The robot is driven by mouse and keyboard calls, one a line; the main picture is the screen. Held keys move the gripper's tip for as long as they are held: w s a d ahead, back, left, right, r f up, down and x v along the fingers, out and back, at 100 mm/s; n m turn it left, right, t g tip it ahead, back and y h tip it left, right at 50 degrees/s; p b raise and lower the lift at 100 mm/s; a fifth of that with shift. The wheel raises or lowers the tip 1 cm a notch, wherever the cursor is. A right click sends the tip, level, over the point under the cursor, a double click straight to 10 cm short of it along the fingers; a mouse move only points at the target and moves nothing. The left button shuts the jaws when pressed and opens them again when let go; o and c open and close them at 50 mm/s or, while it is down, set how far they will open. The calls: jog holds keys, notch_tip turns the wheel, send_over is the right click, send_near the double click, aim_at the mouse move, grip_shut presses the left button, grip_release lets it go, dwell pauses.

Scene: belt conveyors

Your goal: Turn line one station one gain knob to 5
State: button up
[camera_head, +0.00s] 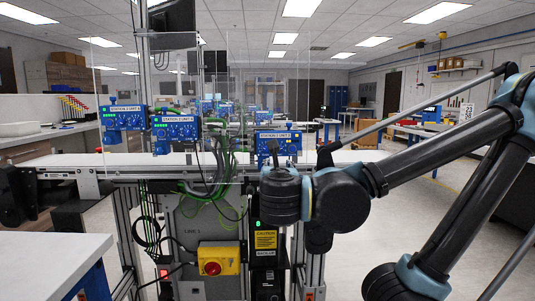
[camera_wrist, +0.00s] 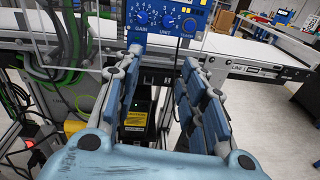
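The pointer settings are too small to read. My gripper (camera_wrist: 158,66) is open and empty below this box, its two fingers spread apart and touching no knob. In the head view, three blue boxes stand along the near belt: a left one (camera_head: 124,118), a middle one (camera_head: 176,128) and a right one (camera_head: 278,144). Their station numbers are hard to read. My wrist hides the area under the right box.
A white conveyor belt (camera_head: 75,160) runs across behind a clear panel. Green cables (camera_head: 228,165) hang between the middle and right boxes. A yellow box with a red button (camera_head: 218,259) is below. A white table corner (camera_head: 55,262) is at lower left. Open floor lies right.

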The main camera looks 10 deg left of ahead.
aim_at(266, 150)
jog(key=shift+n+y, duration=0.9)
jog(key=shift+s+a+r+x, duration=0.1)
jog(key=shift+a+r+x, duration=0.3)
jog(key=shift+x, duration=2.15)
jog(key=shift+s+a+r+x, duration=0.1)
jog(key=shift+a+r+x, duration=0.3)
jog(key=shift+x, duration=2.15)
jog(key=shift+s+a+r+x, duration=0.1)
jog(key=shift+a+r+x, duration=0.3)
jog(key=shift+x, duration=2.2)
jog(key=shift+d, duration=0.15)
grip_shut()
